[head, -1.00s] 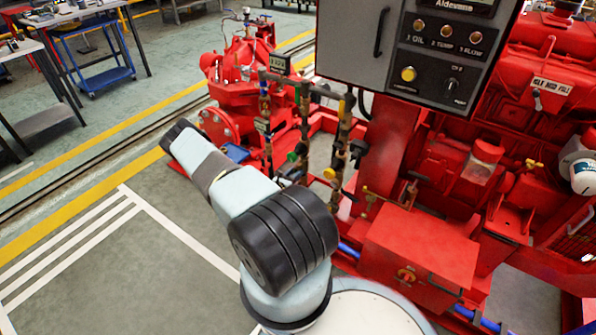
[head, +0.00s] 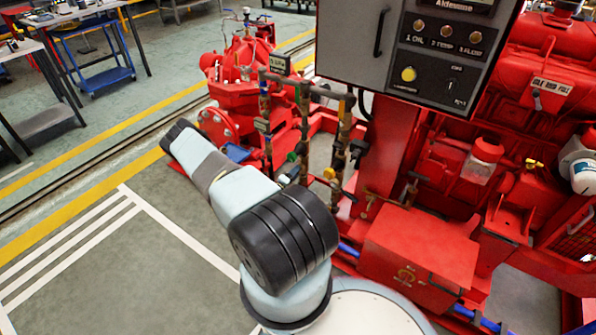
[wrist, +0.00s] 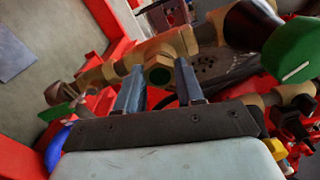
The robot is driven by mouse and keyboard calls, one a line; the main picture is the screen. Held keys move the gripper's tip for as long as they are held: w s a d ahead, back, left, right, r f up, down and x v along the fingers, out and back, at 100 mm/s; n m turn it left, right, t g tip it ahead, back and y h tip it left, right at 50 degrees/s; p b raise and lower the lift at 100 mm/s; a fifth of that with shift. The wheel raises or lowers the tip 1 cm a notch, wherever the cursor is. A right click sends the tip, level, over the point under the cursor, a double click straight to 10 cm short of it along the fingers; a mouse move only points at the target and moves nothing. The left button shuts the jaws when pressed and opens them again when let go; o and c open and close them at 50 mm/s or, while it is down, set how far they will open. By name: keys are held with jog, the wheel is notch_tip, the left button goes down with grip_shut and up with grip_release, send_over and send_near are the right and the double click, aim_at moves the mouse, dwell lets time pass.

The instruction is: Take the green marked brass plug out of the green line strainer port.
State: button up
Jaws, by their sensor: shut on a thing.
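The brass plug (wrist: 159,75) shows in the wrist view as a hexagonal brass piece with a green face. It sits against the brass pipe fitting of the strainer (wrist: 118,69), facing the camera. My gripper (wrist: 159,67) has one finger on each side of the plug and is shut on it. How deep the plug sits in the port cannot be told. In the head view, the pipe rack (head: 303,125) stands behind my arm, and the gripper and plug cannot be made out there.
A large green part (wrist: 295,50) and a dark round part sit close on the right in the wrist view. A smaller green part (wrist: 55,112) is at the left. The grey control box (head: 410,50) and red engine (head: 450,165) stand right of the pipes. Open floor (head: 100,240) lies left.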

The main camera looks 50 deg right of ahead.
jog(key=shift+w+n, duration=0.1)
jog(key=shift+n, duration=1.2)
grip_shut()
jog(key=n, duration=1.2)
jog(key=o, duration=1)
grip_release()
